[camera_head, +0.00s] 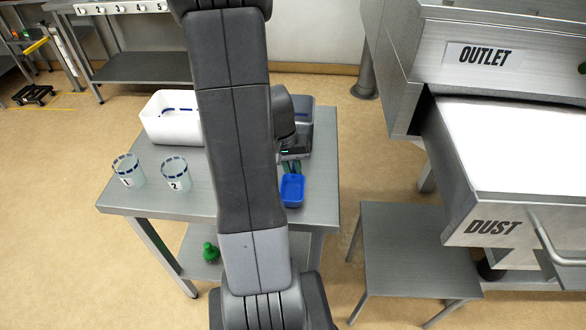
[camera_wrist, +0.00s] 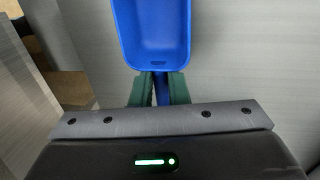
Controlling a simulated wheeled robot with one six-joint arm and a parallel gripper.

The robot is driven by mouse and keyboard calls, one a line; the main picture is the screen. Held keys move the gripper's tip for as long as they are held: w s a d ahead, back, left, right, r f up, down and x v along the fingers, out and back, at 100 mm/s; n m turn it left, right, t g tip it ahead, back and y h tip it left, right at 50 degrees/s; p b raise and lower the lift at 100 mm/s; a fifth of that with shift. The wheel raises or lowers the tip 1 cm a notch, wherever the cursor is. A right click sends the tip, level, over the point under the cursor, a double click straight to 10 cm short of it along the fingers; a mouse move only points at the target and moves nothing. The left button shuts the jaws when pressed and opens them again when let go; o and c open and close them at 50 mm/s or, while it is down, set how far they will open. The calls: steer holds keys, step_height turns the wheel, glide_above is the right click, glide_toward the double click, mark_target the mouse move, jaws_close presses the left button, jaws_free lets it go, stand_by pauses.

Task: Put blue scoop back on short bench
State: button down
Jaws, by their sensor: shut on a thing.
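The blue scoop (camera_head: 292,189) is over the right part of the short bench (camera_head: 316,200), near its right edge. My gripper (camera_head: 292,167) is shut on the scoop's handle, with the scoop's bowl pointing toward the front of the bench. In the wrist view the blue scoop (camera_wrist: 152,35) extends away from my gripper (camera_wrist: 158,90), whose green fingers are on both sides of the handle. The grey bench top (camera_wrist: 245,60) lies behind the scoop. I cannot tell whether the scoop touches the bench top or is slightly above it. My arm hides the bench's middle.
A white bin (camera_head: 172,130), a grey bin (camera_head: 304,115) and cups labelled 1 (camera_head: 128,172) and 2 (camera_head: 176,175) stand on the bench. A green object (camera_head: 210,252) is on its lower shelf. A low stool (camera_head: 412,250) and the dust drawer (camera_head: 500,205) are at right.

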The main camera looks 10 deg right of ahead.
steer(key=c, duration=1.4)
jaws_free()
step_height(320, 180, up, 12)
steer(key=a+p, duration=0.1)
steer(key=a, duration=0.1)
steer(key=shift+w, duration=0.4)
steer(key=shift+a, duration=0.1)
